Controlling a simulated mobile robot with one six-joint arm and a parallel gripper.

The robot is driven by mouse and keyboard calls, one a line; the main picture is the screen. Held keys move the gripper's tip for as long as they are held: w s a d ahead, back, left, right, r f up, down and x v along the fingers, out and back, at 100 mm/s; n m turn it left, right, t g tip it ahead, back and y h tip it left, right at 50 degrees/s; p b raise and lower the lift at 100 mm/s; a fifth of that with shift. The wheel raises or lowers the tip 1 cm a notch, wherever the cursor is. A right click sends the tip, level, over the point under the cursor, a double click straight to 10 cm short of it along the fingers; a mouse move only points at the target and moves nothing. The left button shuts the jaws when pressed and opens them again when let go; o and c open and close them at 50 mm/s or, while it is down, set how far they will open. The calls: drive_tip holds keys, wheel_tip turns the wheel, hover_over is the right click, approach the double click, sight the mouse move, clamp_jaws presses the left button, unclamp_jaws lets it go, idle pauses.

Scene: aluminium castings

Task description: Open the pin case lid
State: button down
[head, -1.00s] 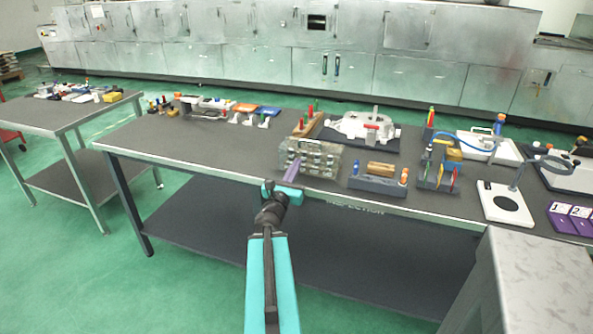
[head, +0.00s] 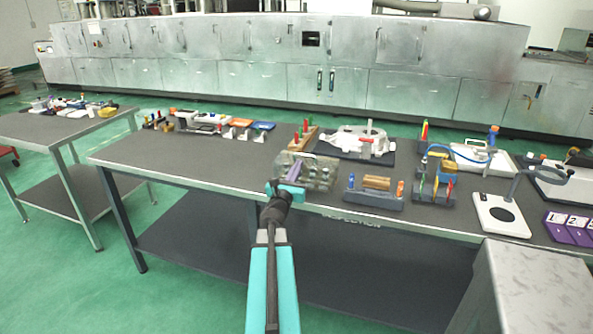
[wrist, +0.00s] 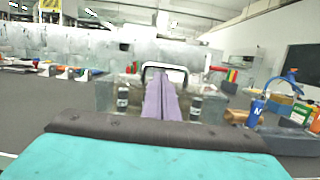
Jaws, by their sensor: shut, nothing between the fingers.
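The pin case (head: 318,175) is a greyish, see-through box near the front edge of the bench. In the wrist view it is straight ahead as a grey case (wrist: 107,97) with a dark loop handle (wrist: 178,69) at the top middle and two small dark cylindrical fittings on its near side. I cannot tell how far its lid stands from the box. My gripper (head: 296,170) has purple fingers, shut with nothing between them. They reach over the case's near side. In the wrist view the fingers (wrist: 161,97) point at the handle; contact is unclear.
Right of the case stands a grey holder (head: 374,200) with a blue and an orange peg. Behind are a wooden block with red pegs (head: 303,138) and a white casting (head: 350,139).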

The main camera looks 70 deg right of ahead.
drive_tip(key=shift+d+r, duration=0.2)
drive_tip(key=shift+d, duration=0.65)
